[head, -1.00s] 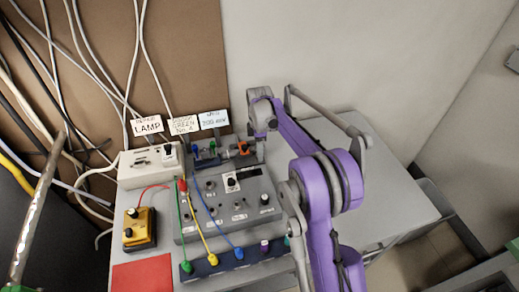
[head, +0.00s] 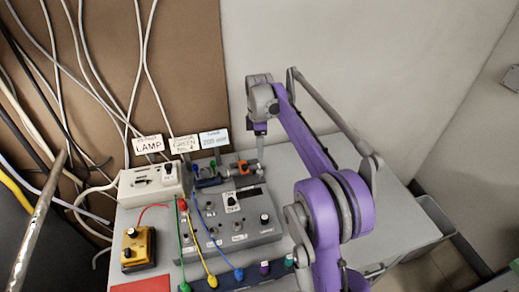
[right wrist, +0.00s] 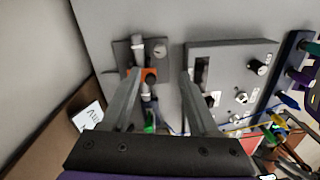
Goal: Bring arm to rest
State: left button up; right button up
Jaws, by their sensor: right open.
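My right arm is purple and grey and comes in from the lower right of the head view. Its gripper (head: 260,142) points down just behind the small clamp device with orange and blue-green parts (head: 240,168). In the right wrist view the two fingers of my right gripper (right wrist: 161,75) are spread apart with nothing held between them. The clamp device, with an orange block (right wrist: 150,75), lies beyond the left finger there. My left gripper is not in view.
A grey control box (head: 225,228) with knobs and coloured leads stands on the grey table (head: 385,185). A white box (head: 150,187), label cards (head: 184,144) and a yellow box (head: 138,246) are left of it. Hanging cables crowd the left; the table's right side is clear.

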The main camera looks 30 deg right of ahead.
dwell(0.3)
jog(key=s+a+r+m+t+p, duration=0.3)
jog(key=s+a+m, duration=0.5)
jog(key=s, duration=0.6)
jog(key=s+a+f+m+t, duration=0.1)
jog(key=s+a+f+m, duration=0.1)
jog(key=s, duration=0.6)
jog(key=s+a+f+m+t, duration=0.1)
jog(key=s+a+f+m, duration=0.2)
jog(key=s, duration=0.5)
jog(key=shift+a+f+t, duration=0.3)
jog(key=shift+a, duration=0.6)
jog(key=shift+c, duration=0.2)
